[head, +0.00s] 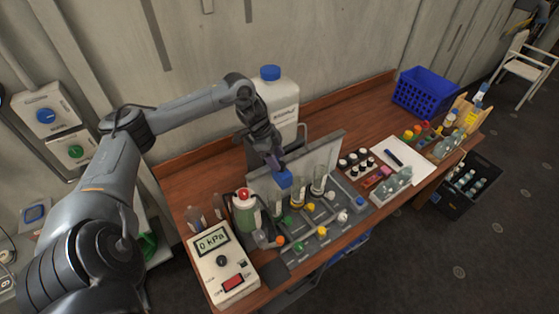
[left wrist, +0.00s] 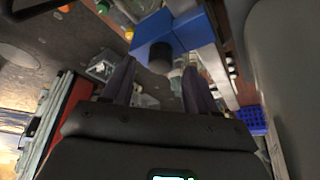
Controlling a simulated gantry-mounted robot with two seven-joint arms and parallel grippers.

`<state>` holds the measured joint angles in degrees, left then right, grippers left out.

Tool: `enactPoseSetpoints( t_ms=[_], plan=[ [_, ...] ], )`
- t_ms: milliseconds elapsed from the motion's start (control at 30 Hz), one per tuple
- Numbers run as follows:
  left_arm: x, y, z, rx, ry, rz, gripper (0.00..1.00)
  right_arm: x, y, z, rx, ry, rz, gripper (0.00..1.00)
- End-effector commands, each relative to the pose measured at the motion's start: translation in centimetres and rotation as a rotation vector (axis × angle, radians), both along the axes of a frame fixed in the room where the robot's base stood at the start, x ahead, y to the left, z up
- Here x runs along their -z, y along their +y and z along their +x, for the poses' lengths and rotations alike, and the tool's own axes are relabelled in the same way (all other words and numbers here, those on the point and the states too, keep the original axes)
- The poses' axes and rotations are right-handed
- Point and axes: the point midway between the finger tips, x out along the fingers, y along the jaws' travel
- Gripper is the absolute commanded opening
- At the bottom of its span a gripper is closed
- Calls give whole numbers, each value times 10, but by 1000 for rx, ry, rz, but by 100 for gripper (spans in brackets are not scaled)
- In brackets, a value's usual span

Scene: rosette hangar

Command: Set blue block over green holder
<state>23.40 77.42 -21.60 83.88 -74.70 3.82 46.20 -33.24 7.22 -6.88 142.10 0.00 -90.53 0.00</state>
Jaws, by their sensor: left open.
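The blue block (head: 284,179) is just below my left gripper (head: 275,158) in the head view, over the back part of the grey rack. In the left wrist view, the blue block (left wrist: 194,30) lies beyond the fingertips, with a dark round stub (left wrist: 160,54) facing the gap between them. My left gripper (left wrist: 158,82) is open there; I cannot tell whether a finger touches the block. A small green piece (head: 287,220) on the rack may be the green holder; it is too small to be sure. My right gripper is not in view.
A grey rack (head: 331,236) holds vials and coloured caps. A pressure meter (head: 220,262) and a red-capped green bottle (head: 244,212) stand left of it. A white jug (head: 281,100) stands behind. A blue basket (head: 427,92) sits at the table's far right.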

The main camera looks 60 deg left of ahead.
Motion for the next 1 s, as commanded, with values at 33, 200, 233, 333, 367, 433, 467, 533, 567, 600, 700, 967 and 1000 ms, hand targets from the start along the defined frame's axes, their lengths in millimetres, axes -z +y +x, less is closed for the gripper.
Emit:
enactPoseSetpoints(
  t_ms=[33, 200, 233, 333, 367, 433, 467, 533, 567, 600, 700, 967, 1000],
  plan=[
    [5, -2, 2, -1, 0, -3, 58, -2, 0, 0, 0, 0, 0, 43],
    [19, -5, 6, 0, -1, -1, 58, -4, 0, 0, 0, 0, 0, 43],
    [20, -6, 7, 0, -1, -1, 58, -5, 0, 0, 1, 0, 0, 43],
    [23, -6, 8, -1, -2, 1, 58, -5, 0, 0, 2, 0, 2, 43],
    [24, -6, 8, -1, -2, 1, 58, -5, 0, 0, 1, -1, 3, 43],
    [24, -6, 8, -1, -1, 1, 58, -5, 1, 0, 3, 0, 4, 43],
    [24, -6, 8, -1, -1, 1, 58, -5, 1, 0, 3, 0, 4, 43],
    [24, -6, 8, -1, -1, 1, 58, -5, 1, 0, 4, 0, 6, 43],
    [24, -6, 8, -1, -1, 1, 58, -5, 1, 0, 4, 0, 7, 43],
    [24, -6, 8, 0, -1, 1, 58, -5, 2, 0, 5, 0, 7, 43],
    [24, -6, 8, 0, -1, 1, 45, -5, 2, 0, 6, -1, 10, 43],
    [24, -6, 8, 0, -1, 1, 5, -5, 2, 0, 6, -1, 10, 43],
    [24, -6, 8, 0, -1, 1, 0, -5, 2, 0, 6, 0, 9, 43]
  ],
)
